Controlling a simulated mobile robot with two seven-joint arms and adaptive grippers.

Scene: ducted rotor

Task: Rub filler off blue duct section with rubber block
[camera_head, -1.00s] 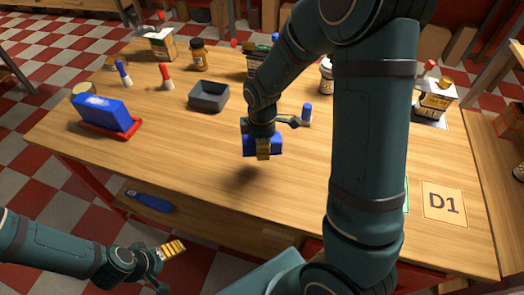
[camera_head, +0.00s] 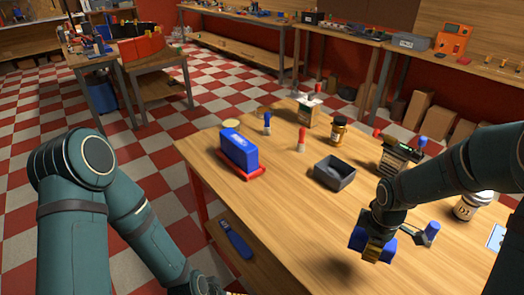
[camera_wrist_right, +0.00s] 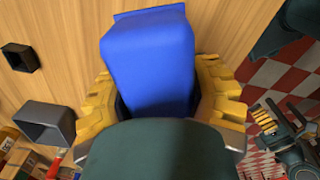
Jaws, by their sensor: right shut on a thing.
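A blue block-shaped section with a white patch on its side (camera_head: 238,147) stands in a red cradle (camera_head: 262,172) at the table's left; I take it for the duct section. My right gripper (camera_head: 373,250) is shut on a plain blue block (camera_head: 358,240), which I take for the rubber block, above the table's near part, apart from the section. The right wrist view shows this held block (camera_wrist_right: 148,60) between the yellow fingers. My left gripper is mostly cut off at the bottom of the head view; part of it shows in the right wrist view (camera_wrist_right: 280,120), its opening unclear.
A dark open box (camera_head: 334,173) stands between the section and my right gripper. Behind are a red-capped bottle (camera_head: 301,140), a blue-capped bottle (camera_head: 267,124) and a brown jar (camera_head: 338,131). A blue-handled tool (camera_head: 235,240) lies on the lower shelf.

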